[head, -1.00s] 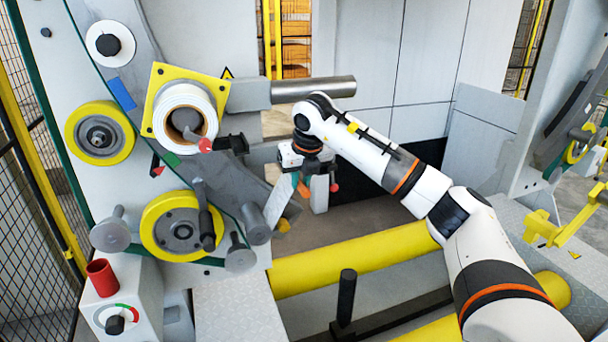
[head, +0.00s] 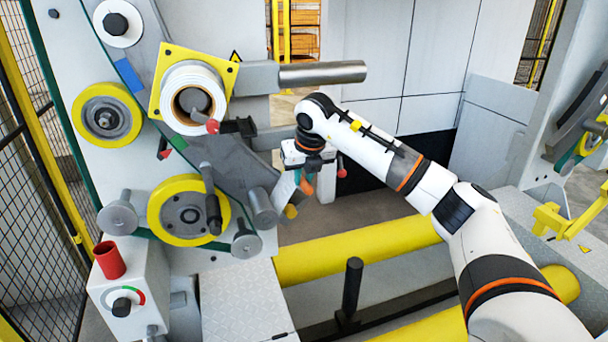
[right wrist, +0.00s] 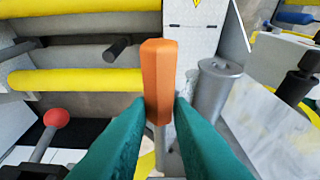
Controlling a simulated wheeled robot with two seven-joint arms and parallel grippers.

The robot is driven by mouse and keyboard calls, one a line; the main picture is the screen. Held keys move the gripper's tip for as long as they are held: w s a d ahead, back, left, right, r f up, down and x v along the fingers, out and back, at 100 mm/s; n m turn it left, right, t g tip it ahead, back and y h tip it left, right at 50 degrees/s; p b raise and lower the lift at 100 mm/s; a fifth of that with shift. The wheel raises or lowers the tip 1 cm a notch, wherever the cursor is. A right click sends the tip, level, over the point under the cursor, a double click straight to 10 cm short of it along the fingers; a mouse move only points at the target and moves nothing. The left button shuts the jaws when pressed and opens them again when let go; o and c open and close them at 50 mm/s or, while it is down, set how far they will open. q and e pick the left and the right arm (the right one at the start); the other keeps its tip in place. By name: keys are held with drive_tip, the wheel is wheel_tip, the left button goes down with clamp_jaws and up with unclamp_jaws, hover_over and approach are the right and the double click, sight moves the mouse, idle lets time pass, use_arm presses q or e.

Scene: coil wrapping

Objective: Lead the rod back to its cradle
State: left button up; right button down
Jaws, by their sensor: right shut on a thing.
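The rod shows its orange handle (right wrist: 158,75) in the right wrist view, with a thin grey shaft below it between my fingers. My right gripper (right wrist: 160,112) has its two teal fingers closed on the handle from both sides. In the head view my right gripper (head: 300,190) hangs beside the machine's lower right side, right of the lower yellow wheel; the orange handle (head: 307,187) shows small at its fingers. Most of the rod is hidden there. I cannot pick out the cradle with certainty. My left gripper is not in view.
The white spool (head: 191,98) sits on a yellow plate near a horizontal grey bar (head: 322,72). Grey posts (head: 261,208) project from the machine close to my right gripper. Yellow rollers (head: 355,250) and a black upright post (head: 352,285) lie in front.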

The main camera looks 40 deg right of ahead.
drive_tip(key=w+a+f+b, duration=0.1)
drive_tip(key=a+f+b, duration=0.2)
drive_tip(key=f+b, duration=0.3)
wheel_tip(320, 180, down, 5)
drive_tip(key=shift+a+f+b, duration=0.1)
drive_tip(key=shift+a+b, duration=0.3)
idle(0.8)
drive_tip(key=shift+w, duration=0.1)
idle(0.4)
drive_tip(key=a+f+b, duration=0.1)
drive_tip(key=f+b, duration=0.1)
drive_tip(key=f, duration=0.1)
drive_tip(key=w+a+f+b, duration=0.1)
drive_tip(key=shift+a+f, duration=0.3)
drive_tip(key=shift+f, duration=0.05)
drive_tip(key=shift+a+r, duration=0.1)
drive_tip(key=shift+a, duration=0.05)
idle(0.6)
